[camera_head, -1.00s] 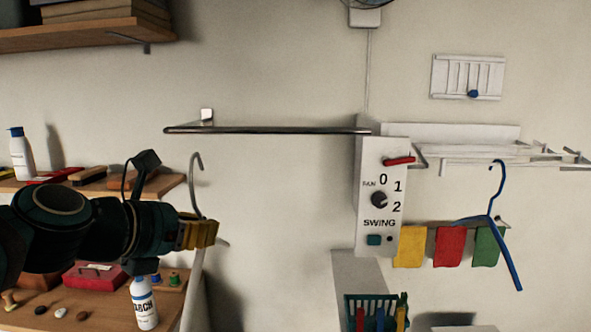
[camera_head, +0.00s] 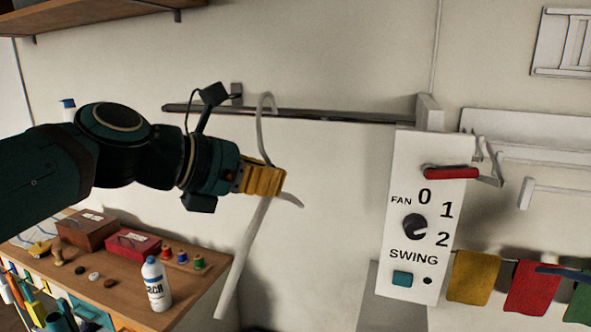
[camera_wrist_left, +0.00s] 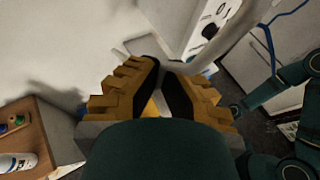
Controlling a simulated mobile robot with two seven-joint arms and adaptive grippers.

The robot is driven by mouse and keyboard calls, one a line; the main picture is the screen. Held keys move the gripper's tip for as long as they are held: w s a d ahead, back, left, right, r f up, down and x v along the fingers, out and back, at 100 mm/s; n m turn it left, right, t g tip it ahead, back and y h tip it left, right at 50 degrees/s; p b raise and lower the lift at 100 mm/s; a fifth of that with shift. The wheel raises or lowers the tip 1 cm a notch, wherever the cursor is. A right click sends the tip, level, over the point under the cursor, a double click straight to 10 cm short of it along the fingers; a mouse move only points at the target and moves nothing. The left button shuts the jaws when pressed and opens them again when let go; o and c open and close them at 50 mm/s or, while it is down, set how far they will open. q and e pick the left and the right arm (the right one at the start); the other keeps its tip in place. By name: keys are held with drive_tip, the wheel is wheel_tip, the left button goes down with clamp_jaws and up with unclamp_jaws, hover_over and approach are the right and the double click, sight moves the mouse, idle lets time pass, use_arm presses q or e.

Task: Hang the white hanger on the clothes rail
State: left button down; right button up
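The white hanger (camera_head: 242,262) is held in my left gripper (camera_head: 280,182), which is shut on it below the hook. In the head view its hook (camera_head: 263,110) overlaps the dark metal clothes rail (camera_head: 340,115), with the hook's top above the rail. I cannot tell whether the hook is over the rail or in front of it, or whether they touch. In the left wrist view the left fingers (camera_wrist_left: 165,88) are close together, and part of the hanger (camera_wrist_left: 232,38) shows beyond them. My right gripper is not in view.
A white fan switch panel (camera_head: 405,275) stands at the rail's right end. White wall racks (camera_head: 530,150) and coloured cloths (camera_head: 472,278) are further right. A wooden shelf (camera_head: 130,290) with a white bottle (camera_head: 156,285) lies below my left arm.

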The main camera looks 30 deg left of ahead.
use_arm(q)
drive_tip(key=shift+w, duration=0.15)
drive_tip(key=shift+w+a, duration=0.25)
drive_tip(key=shift+w, duration=0.15)
drive_tip(key=shift+w+a+b, duration=0.1)
drive_tip(key=shift+w+a, duration=0.1)
drive_tip(key=shift+w, duration=0.8)
drive_tip(key=shift+w+a+b, duration=0.15)
drive_tip(key=shift+w+a, duration=0.1)
drive_tip(key=shift+w, duration=0.75)
drive_tip(key=shift+w+a+b, duration=0.1)
drive_tip(key=shift+w+a, duration=0.1)
drive_tip(key=shift+w, duration=0.8)
drive_tip(key=w+a+f+b, duration=0.1)
drive_tip(key=w+a+f, duration=0.1)
drive_tip(key=w, duration=0.6)
drive_tip(key=shift+w+f+b, duration=0.2)
drive_tip(key=shift+f+b, duration=0.15)
drive_tip(key=shift+b, duration=0.05)
